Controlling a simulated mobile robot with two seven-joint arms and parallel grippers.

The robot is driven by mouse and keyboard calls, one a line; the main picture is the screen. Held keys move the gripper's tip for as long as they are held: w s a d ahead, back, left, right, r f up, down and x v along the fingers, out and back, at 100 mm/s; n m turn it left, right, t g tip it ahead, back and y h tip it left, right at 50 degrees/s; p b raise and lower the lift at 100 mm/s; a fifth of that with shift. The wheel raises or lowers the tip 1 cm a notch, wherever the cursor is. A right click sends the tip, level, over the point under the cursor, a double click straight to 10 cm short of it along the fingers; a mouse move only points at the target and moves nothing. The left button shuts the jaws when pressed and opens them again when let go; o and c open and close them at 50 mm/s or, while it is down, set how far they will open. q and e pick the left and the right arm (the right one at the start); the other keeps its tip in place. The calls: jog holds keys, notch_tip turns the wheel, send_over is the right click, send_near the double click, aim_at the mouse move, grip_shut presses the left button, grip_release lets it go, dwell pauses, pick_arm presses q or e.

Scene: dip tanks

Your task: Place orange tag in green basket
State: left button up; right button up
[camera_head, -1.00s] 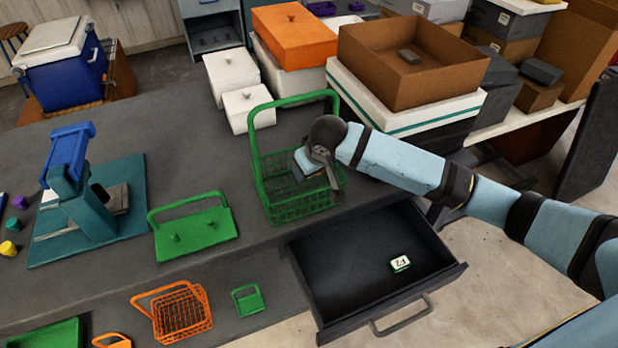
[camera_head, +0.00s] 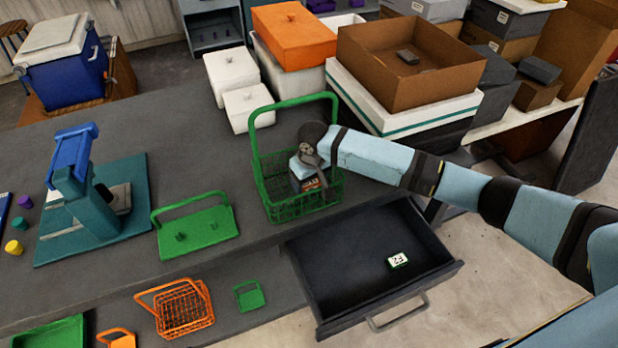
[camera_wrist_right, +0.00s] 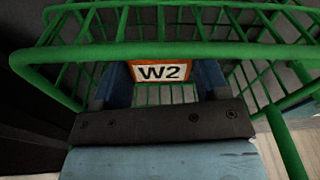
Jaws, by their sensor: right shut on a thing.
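The green basket (camera_head: 268,205) is a wire basket with a tall handle, standing on the grey table near its front edge. My right gripper (camera_head: 310,180) reaches into it from the right. It is shut on the orange tag (camera_head: 311,184), which has a white face. I cannot tell whether the tag touches the basket floor. My left gripper is not in view.
An open drawer (camera_head: 350,290) below the table holds a white-and-green tag (camera_head: 397,260). A green plate with a handle (camera_head: 198,230) lies left of the basket. An orange wire basket (camera_head: 183,310) is on the lower shelf. White boxes (camera_head: 247,107) stand behind.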

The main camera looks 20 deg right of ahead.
aim_at(312, 186)
jog(key=shift+f, duration=0.1)
jog(key=shift+f, duration=0.4)
jog(key=shift+f, duration=0.15)
jog(key=o, duration=0.9)
jog(key=r, duration=0.4)
jog(key=s+r, duration=0.1)
jog(key=r, duration=0.8)
jog(key=shift+s+d+r, duration=0.1)
jog(key=shift+s, duration=0.1)
